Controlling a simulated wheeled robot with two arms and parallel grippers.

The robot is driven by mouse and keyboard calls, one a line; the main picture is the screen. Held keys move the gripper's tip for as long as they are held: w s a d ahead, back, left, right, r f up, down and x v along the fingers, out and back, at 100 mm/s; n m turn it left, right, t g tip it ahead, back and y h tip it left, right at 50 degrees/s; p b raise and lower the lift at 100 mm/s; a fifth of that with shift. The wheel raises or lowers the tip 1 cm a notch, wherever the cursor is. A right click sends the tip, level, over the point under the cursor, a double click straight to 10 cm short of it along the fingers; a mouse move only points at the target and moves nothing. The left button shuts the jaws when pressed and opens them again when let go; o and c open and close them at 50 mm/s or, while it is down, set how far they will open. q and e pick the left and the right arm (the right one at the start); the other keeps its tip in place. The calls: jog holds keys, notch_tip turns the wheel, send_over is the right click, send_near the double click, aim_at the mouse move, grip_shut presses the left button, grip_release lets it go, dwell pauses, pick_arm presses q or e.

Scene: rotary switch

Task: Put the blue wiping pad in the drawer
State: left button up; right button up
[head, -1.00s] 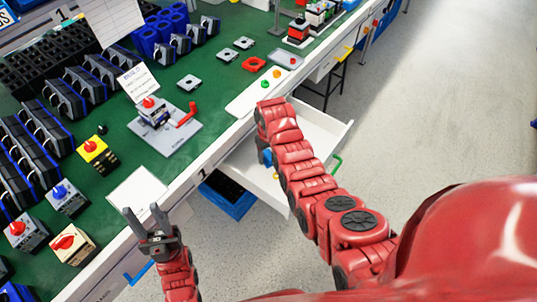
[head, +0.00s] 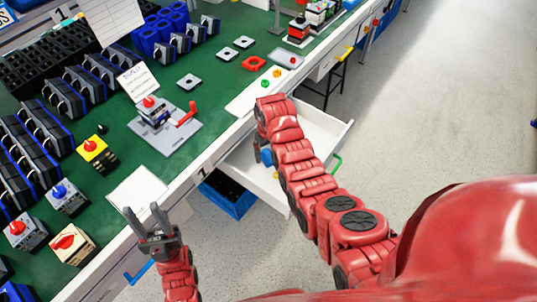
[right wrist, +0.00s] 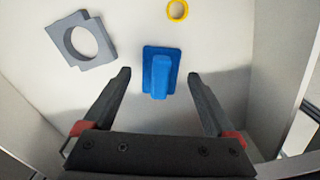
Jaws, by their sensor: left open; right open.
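The blue wiping pad (right wrist: 161,72), a flat blue plate with a raised handle, is on the white floor of the open drawer (right wrist: 215,45). In the right wrist view my right gripper (right wrist: 159,76) is open, its fingertips on either side of the pad's handle with gaps on both sides. In the head view the drawer (head: 318,126) is pulled out, and my right arm hides much of it. A bit of the blue pad (head: 267,157) shows beside my right gripper (head: 262,154). My left gripper (head: 149,222) is open and empty near the table's front edge.
A grey plate with a round hole (right wrist: 80,40) and a yellow ring (right wrist: 177,9) also lie in the drawer. A blue bin (head: 228,197) is below the table. The green table (head: 140,150) holds switch boxes, racks and small parts.

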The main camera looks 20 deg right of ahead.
aim_at(268, 154)
notch_tip(268, 154, up, 6)
jog(key=shift+f, duration=0.15)
notch_tip(268, 154, up, 5)
jog(key=p, duration=0.3)
